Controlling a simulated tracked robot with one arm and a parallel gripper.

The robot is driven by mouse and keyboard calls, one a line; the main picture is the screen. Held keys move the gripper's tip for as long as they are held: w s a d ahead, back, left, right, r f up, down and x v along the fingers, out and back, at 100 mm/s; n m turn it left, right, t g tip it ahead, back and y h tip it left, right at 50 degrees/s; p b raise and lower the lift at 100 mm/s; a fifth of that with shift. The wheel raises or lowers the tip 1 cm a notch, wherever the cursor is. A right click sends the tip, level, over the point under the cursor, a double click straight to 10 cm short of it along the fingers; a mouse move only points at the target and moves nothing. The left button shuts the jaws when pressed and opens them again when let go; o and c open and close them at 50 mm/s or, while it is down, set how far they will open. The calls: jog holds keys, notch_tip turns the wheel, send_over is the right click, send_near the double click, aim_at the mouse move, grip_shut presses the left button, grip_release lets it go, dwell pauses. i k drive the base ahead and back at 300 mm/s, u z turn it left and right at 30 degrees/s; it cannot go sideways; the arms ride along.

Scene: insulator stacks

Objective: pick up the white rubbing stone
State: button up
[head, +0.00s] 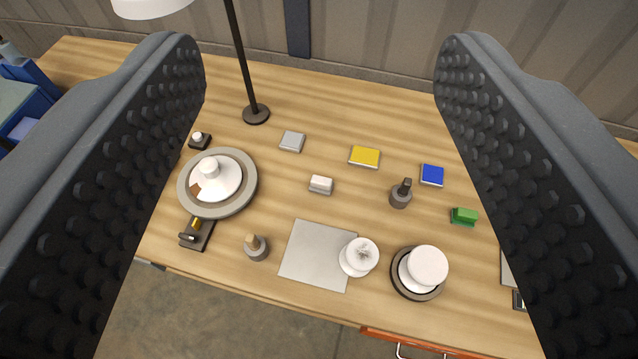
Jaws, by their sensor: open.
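My gripper (320,105) is open, its two dark, studded fingers wide apart at the left and right of the head view. Nothing is between them at close range; the wooden table lies below and beyond. A small white-topped block with a grey lower part (321,185), which looks like the white rubbing stone, lies near the middle of the table. It lies between the fingers in the picture, apart from both, and nothing covers it.
Around the block are a grey pad (292,141), a yellow pad (365,156), a dark-tipped holder (400,194) and a grey sheet (304,262). White insulator pieces stand on a round plate (248,181) and at front right. A lamp pole (240,55) rises behind.

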aim_at(323, 185)
jog(key=z, duration=2.3)
jog(key=k, duration=0.8)
jog(key=u, duration=1.85)
jog(key=i, duration=1)
jog(key=z, duration=0.05)
